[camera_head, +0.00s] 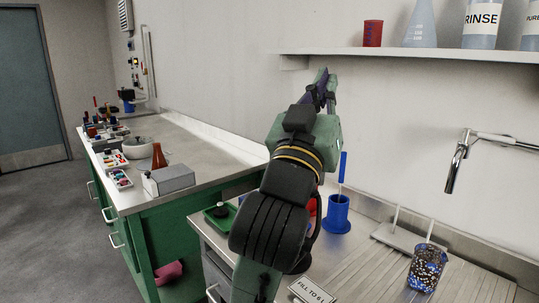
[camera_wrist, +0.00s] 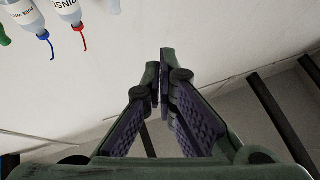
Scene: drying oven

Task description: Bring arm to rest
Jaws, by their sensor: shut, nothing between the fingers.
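A shelf (camera_head: 430,52) carries a red cup, a flask and rinse bottles. A tap (camera_head: 457,165) juts over the draining counter, with a blue holder (camera_head: 337,214) and a beaded beaker (camera_head: 427,267). A green bench (camera_head: 205,150) holds small labware. Floor at left is clear.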

